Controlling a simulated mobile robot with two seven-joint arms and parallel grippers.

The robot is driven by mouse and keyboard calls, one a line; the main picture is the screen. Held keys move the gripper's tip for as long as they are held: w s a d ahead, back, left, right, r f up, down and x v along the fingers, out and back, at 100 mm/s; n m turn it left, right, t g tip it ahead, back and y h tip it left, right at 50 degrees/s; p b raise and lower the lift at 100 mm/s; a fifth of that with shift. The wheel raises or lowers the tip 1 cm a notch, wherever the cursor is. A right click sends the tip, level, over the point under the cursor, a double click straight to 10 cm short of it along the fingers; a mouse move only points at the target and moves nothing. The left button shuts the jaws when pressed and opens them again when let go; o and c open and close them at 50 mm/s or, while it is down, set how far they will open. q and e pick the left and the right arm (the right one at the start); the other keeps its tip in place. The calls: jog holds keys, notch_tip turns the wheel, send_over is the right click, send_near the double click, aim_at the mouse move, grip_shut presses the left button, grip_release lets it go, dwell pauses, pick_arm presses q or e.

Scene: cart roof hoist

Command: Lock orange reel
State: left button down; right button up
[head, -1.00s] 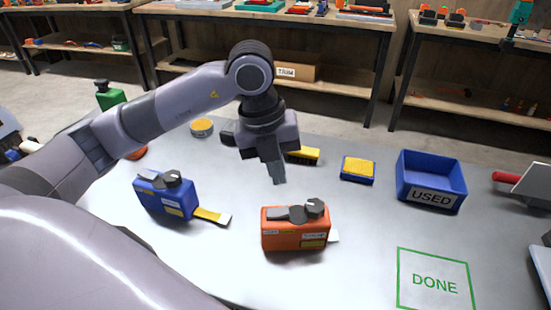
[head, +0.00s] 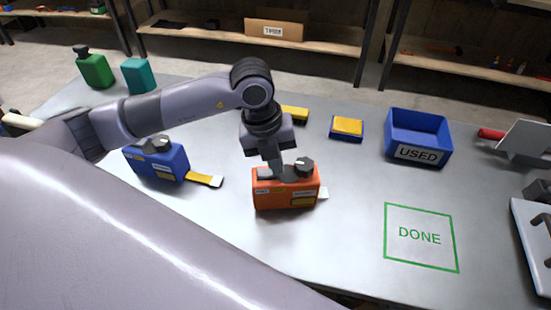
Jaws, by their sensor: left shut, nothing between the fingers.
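The orange reel (head: 285,193) stands upright on the grey table, with a dark knob and a grey lever on its top. A short pale strap end shows at its right side. My left gripper (head: 275,168) points down with its shut fingertips at the top of the orange reel, by the lever. The fingers hide part of the lever, and I cannot tell whether they touch it. The blue reel (head: 157,163) stands to the left, with a yellow strap (head: 204,179) sticking out to the right. My right gripper is not in view.
A blue bin marked USED (head: 418,138) stands at the back right, beside a yellow-topped blue block (head: 347,128). A green DONE square (head: 420,237) is clear on the right. Green (head: 95,70) and teal (head: 138,76) containers stand at the back left.

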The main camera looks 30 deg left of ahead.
pick_arm(q)
jog(key=shift+w+d+f+b, duration=0.1)
jog(key=shift+d+f+b, duration=0.05)
jog(key=shift+f+b, duration=0.45)
jog(key=shift+r, duration=0.25)
jog(key=shift+s+a+r+p, duration=0.25)
jog(key=shift+s+a+p, duration=0.15)
jog(key=shift+a, duration=0.25)
jog(key=shift+r, duration=0.1)
